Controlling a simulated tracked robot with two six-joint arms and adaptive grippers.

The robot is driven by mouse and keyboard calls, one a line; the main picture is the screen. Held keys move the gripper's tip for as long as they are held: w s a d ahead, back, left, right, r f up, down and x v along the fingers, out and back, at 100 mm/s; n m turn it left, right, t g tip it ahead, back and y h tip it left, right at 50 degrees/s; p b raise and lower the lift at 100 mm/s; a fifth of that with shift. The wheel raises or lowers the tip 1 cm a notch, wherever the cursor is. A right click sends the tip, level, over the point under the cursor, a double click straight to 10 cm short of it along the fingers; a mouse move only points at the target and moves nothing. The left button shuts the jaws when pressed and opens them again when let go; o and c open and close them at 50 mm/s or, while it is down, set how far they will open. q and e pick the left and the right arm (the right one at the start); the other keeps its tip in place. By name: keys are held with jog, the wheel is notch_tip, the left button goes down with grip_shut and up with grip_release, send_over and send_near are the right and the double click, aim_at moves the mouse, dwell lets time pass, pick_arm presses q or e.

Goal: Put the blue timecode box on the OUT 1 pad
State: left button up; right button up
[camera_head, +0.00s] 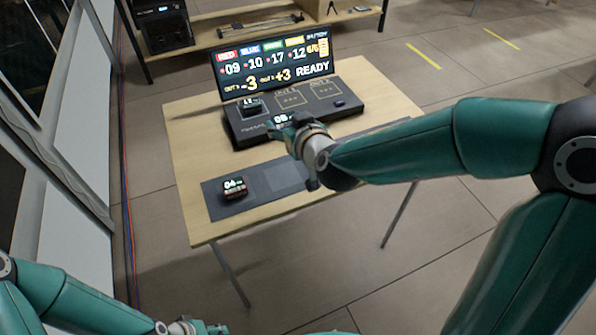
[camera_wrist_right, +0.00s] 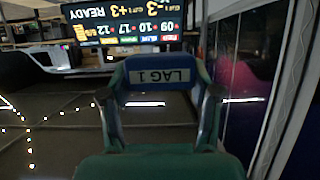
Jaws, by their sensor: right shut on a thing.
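The blue box (camera_wrist_right: 160,76), with a label that seems to read LAG 1, sits between the two fingers of my right gripper (camera_wrist_right: 160,98) in the wrist view. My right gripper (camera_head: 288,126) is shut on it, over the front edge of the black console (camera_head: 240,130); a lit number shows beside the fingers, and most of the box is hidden. I cannot tell whether it touches the console. The OUT 1 pad (camera_head: 290,97) is an outlined square on the console, behind the gripper, and looks empty. My left gripper (camera_head: 200,328) shows partly at the bottom edge.
A screen (camera_head: 272,70) behind the console reads READY. Another box (camera_head: 251,106) stands on the console's left. A second outlined pad (camera_head: 323,91) lies right of OUT 1.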

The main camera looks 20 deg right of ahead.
jog(key=b, duration=0.2)
send_over(290, 182)
notch_tip(290, 182, down, 13)
jog(key=shift+w+r, duration=0.1)
jog(key=shift+f, duration=2.4)
jog(key=shift+f, duration=0.1)
jog(key=o, duration=1.2)
